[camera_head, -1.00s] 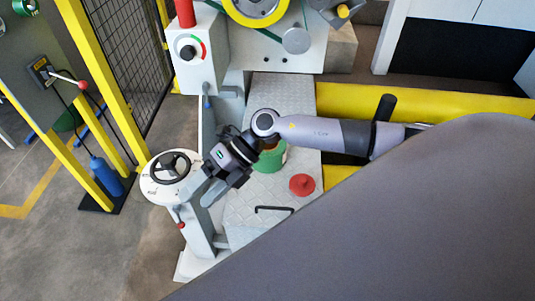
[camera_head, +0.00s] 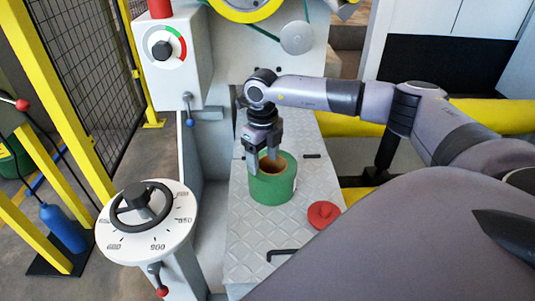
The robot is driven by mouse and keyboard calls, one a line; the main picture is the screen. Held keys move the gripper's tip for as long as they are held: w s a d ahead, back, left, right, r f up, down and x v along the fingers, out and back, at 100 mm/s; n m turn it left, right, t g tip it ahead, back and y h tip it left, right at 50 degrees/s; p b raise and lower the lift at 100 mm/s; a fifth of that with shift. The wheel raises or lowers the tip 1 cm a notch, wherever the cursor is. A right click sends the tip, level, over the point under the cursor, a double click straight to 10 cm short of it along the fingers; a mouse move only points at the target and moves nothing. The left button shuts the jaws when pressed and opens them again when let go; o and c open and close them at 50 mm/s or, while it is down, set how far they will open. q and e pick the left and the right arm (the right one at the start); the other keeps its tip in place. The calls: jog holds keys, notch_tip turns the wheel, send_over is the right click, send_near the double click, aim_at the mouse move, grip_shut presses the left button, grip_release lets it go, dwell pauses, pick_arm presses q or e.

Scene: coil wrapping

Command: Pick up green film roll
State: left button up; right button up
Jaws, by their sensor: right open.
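The green film roll (camera_head: 273,190) stands upright on the grey patterned plate (camera_head: 250,235), with its brown core opening facing up. My right gripper (camera_head: 263,162) points down at the roll's top, its two fingers apart. One finger shows at the near left edge of the roll; the other is by the core opening. I cannot tell whether either finger touches the roll. My left gripper is not in view.
A white dial with a black handwheel (camera_head: 142,205) stands to the left. The machine housing (camera_head: 205,85) rises behind.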

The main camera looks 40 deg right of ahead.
aim_at(259, 184)
notch_tip(259, 184, down, 4)
jog(key=shift+a+f+b, duration=0.1)
jog(key=shift+b, duration=1.1)
jog(key=f+b, duration=0.1)
jog(key=f, duration=0.1)
jog(key=w+f+b, duration=0.1)
jog(key=f, duration=0.2)
jog(key=shift+w+a+f, duration=0.1)
jog(key=shift+a+f, duration=0.05)
jog(key=shift+f, duration=0.05)
jog(key=shift+f+b, duration=0.4)
jog(key=shift+f, duration=0.1)
grip_shut()
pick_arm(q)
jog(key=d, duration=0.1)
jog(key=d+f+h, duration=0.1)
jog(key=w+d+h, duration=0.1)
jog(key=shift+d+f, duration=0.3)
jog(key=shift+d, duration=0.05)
pick_arm(e)
jog(key=shift+r, duration=0.15)
